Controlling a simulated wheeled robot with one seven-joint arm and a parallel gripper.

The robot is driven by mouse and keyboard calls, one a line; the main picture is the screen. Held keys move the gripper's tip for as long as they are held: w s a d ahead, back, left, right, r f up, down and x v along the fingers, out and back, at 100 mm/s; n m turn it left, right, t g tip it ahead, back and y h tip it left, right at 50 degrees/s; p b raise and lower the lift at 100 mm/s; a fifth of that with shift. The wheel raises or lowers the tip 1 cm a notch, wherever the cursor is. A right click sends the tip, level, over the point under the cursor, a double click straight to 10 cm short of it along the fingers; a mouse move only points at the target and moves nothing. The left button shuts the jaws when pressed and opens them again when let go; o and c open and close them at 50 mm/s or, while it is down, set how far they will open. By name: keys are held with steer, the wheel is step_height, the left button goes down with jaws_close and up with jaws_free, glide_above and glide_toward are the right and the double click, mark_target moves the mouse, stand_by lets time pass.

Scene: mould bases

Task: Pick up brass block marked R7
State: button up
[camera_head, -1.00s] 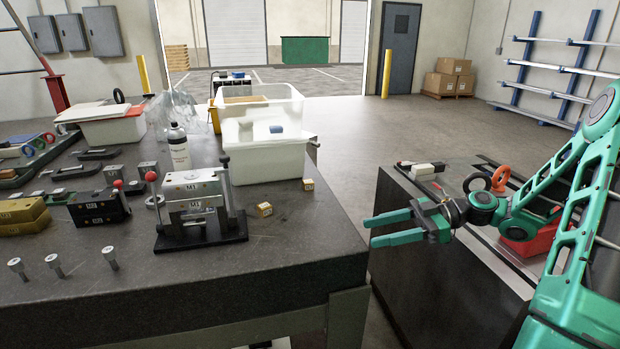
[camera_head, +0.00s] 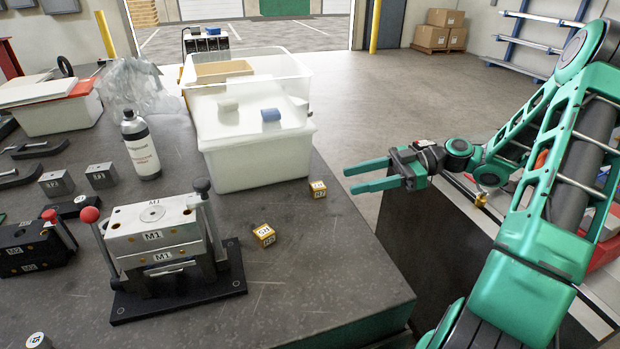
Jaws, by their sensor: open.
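Two small brass blocks sit on the dark table. The nearer brass block (camera_head: 264,235) is right of the M1 mould base (camera_head: 157,240). The farther brass block (camera_head: 317,189) is beside the white bin, near the table's right edge. Both carry white labels, too small for me to read surely, so I cannot tell which is R7. My gripper (camera_head: 349,179) is open and empty, its green fingers pointing left. In the picture its fingertips are just right of the farther block, with a gap between. Their height above the table is unclear.
A white bin (camera_head: 252,163) stands behind the blocks, under a clear bin. A white bottle (camera_head: 141,147) stands left of it. The M1 mould base with upright levers stands left of the nearer block. The table's front right is clear.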

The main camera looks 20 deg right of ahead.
mark_target(318, 185)
steer(key=x, duration=0.5)
steer(key=shift+w, duration=0.4)
steer(key=shift+f+x, duration=0.15)
steer(key=shift+x, duration=1.25)
steer(key=shift+f+x, duration=0.15)
steer(key=shift+x, duration=1.25)
steer(key=shift+w+d, duration=0.1)
steer(key=shift+d, duration=0.05)
jaws_close()
